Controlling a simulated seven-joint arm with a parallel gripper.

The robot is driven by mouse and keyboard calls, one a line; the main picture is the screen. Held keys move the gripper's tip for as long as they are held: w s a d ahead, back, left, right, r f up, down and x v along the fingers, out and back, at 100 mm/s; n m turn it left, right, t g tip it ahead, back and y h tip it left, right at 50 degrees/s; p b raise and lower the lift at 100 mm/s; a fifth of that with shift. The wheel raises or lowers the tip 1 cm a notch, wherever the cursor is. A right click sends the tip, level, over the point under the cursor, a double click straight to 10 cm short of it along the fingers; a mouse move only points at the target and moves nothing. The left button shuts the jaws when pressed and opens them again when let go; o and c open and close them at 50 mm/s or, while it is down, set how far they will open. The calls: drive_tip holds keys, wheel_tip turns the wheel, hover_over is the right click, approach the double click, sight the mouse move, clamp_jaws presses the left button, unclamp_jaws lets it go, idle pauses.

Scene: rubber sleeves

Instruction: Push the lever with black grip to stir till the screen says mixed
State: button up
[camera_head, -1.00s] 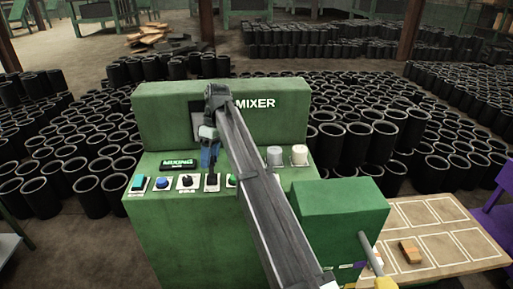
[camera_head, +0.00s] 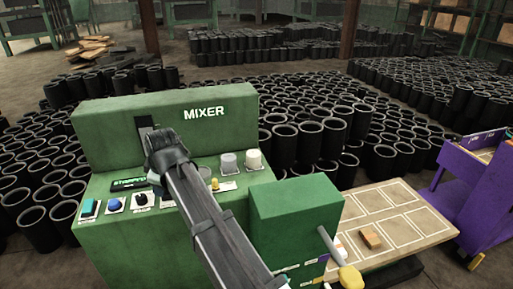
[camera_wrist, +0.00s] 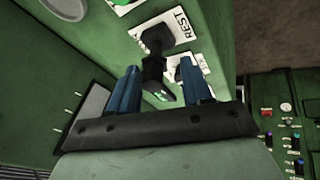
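The green mixer (camera_head: 110,120) stands in front of me. Its small screen (camera_head: 129,184) shows green letters that seem to read "STOPPED", partly blurred. In the wrist view, a lever with a black grip (camera_wrist: 154,68) sticks out of the panel by a label reading "REST" (camera_wrist: 180,24). My gripper (camera_wrist: 160,85) is open, its two blue fingers spread on either side of this lever. Gaps show between lever and fingers, and I cannot tell whether either touches it. In the head view my arm hides the fingers and this lever.
A green box (camera_head: 295,215) on the right carries a lever with a yellow grip (camera_head: 350,277). Beside it a board (camera_head: 425,225) with outlined spaces holds a wooden block (camera_head: 370,239). A purple cart (camera_head: 465,195) stands right. Black sleeves (camera_head: 310,110) crowd behind.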

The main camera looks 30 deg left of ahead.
drive_tip(key=shift+s+d+f+t+y, duration=0.2)
drive_tip(key=shift+s+d+t+y, duration=0.1)
drive_tip(key=shift+d+t+y, duration=0.1)
drive_tip(key=v, duration=1.4)
drive_tip(key=w+d+f+m+t, duration=0.1)
drive_tip(key=w+d, duration=0.3)
drive_tip(key=w, duration=0.4)
drive_tip(key=w+d+f+m+t, duration=0.1)
drive_tip(key=w+d+m, duration=0.3)
drive_tip(key=w, duration=0.4)
drive_tip(key=w+d+f+m+t, duration=0.1)
drive_tip(key=w+d+f+m, duration=0.1)
drive_tip(key=w, duration=0.7)
drive_tip(key=shift+d+f+t, duration=0.4)
drive_tip(key=shift+d+f, duration=0.05)
drive_tip(key=shift+d, duration=0.85)
